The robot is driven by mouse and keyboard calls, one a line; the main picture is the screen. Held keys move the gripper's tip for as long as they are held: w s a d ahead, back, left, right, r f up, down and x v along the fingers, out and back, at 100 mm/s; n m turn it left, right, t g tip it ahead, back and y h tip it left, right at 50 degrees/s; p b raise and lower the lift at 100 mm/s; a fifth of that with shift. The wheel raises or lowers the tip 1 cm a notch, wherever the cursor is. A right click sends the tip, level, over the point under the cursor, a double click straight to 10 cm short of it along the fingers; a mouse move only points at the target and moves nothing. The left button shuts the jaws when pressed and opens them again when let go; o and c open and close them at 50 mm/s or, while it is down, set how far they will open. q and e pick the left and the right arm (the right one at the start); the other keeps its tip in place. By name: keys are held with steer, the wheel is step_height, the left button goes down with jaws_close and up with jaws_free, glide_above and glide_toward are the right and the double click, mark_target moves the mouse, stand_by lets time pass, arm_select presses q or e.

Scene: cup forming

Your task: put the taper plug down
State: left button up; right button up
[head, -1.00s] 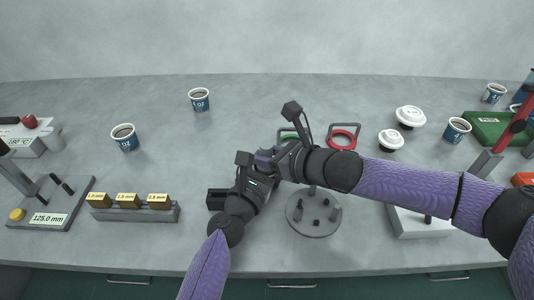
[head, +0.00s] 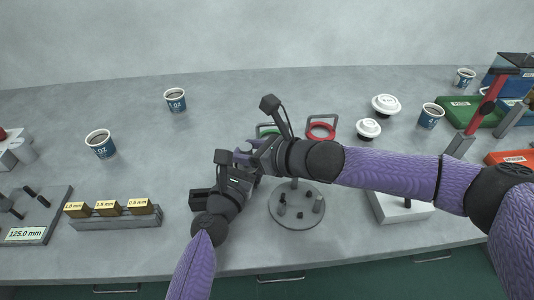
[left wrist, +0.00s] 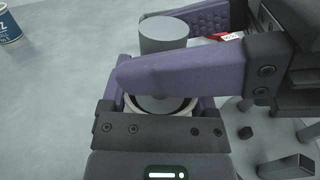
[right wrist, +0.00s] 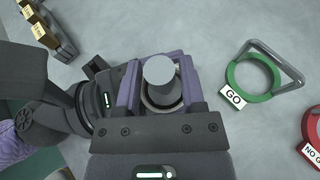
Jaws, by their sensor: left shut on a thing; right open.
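The taper plug shows as a plain grey cylinder, upright in the left wrist view (left wrist: 164,36) and seen from above in the right wrist view (right wrist: 160,78). Its lower end is inside a pale round rim (left wrist: 188,110), which looks like a cup's; its body is mostly hidden. My left gripper (head: 246,166) is shut around this rimmed piece, above the table. My right gripper (head: 256,153) is open, its fingers on either side of the plug. One of its fingers crosses the plug in the left wrist view. Whether they touch is unclear.
A round grey base with pegs (head: 286,218) stands just right of the grippers. A green GO ring (right wrist: 237,75) and a red ring (head: 332,131) lie behind. A gauge block rack (head: 115,222) is at left. Cups and white lids stand farther back. Clear table lies at left-centre.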

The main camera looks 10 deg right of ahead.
arm_select(q)
steer(key=o, duration=1.3)
arm_select(e)
steer(key=v, duration=1.1)
steer(key=shift+s+d, duration=0.15)
arm_select(q)
steer(key=shift+s, duration=0.1)
steer(key=v, duration=1.2)
steer(key=shift+a, duration=0.1)
